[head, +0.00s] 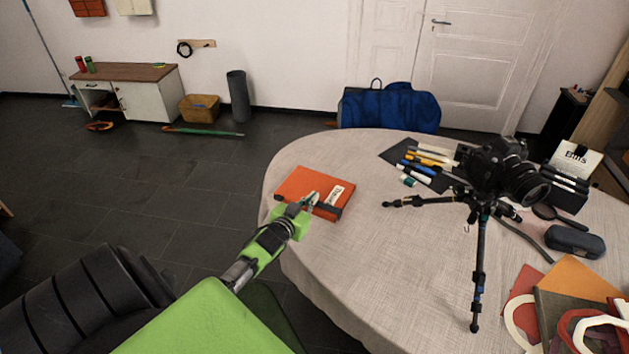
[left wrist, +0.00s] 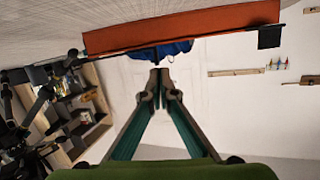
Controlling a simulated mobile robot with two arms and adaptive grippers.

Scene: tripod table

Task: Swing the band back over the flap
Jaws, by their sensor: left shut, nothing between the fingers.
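An orange document wallet (head: 308,184) with a white label lies on the near left part of the round table. A dark strip, which looks like the band (head: 326,212), shows along its front edge. In the left wrist view the wallet (left wrist: 190,29) is at the top, with the thin black band (left wrist: 200,39) running along its edge and a dark square piece at the right end. My left gripper (head: 313,198) is shut and empty at the wallet's front edge; I cannot tell whether it touches. The flap's exact edge is not clear. My right gripper is not in view.
A camera on a tripod (head: 480,215) stands right of the wallet, one leg reaching towards it. Pens (head: 427,160) lie on a dark mat behind. A glasses case (head: 575,241) and coloured sheets (head: 571,281) lie at the right. The cloth (head: 390,270) in front is clear.

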